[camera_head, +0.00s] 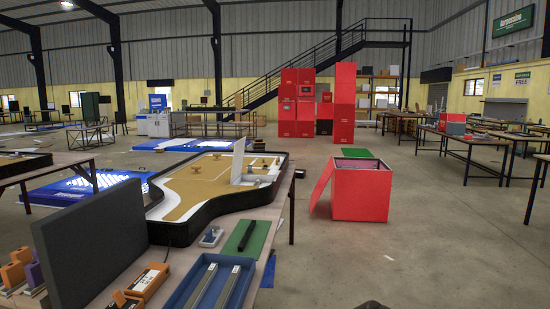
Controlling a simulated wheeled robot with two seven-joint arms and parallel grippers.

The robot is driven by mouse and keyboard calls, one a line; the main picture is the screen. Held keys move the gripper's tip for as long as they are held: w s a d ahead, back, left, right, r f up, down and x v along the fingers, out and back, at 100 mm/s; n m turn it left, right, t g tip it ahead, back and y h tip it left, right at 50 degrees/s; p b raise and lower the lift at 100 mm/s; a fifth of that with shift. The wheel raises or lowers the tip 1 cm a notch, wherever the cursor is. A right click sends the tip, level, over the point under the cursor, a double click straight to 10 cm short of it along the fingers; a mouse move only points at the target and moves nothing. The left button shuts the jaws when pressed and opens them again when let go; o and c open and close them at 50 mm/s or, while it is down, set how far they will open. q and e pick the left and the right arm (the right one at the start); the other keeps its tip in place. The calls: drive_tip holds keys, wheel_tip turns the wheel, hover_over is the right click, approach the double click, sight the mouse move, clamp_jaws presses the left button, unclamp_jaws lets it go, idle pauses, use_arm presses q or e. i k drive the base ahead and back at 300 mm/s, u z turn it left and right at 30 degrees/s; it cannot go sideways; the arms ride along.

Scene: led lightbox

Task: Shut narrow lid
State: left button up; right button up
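A red box (361,192) stands on the floor right of the table, and its top looks open, with something grey inside. A red panel (322,185) slants down along its left side; I cannot tell whether it is hinged to the box. A green panel (357,153) shows at the box's far edge. A dark grey panel (95,240) stands upright on the near table at the left. I cannot tell which of these panels is the narrow lid.
The near table (277,213) holds a blue tray (208,285) with metal strips, a green mat (246,238) with a black bar, an orange device (148,281) and a black-rimmed game board (215,190). Floor right of the red box is clear. Tall red cabinets (344,103) stand behind.

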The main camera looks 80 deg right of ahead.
sight(238, 147)
drive_tip(key=z, duration=0.3)
drive_tip(key=i, duration=5.45)
drive_tip(key=z, duration=3.2)
drive_tip(key=i, duration=1.6)
drive_tip(key=z, duration=0.8)
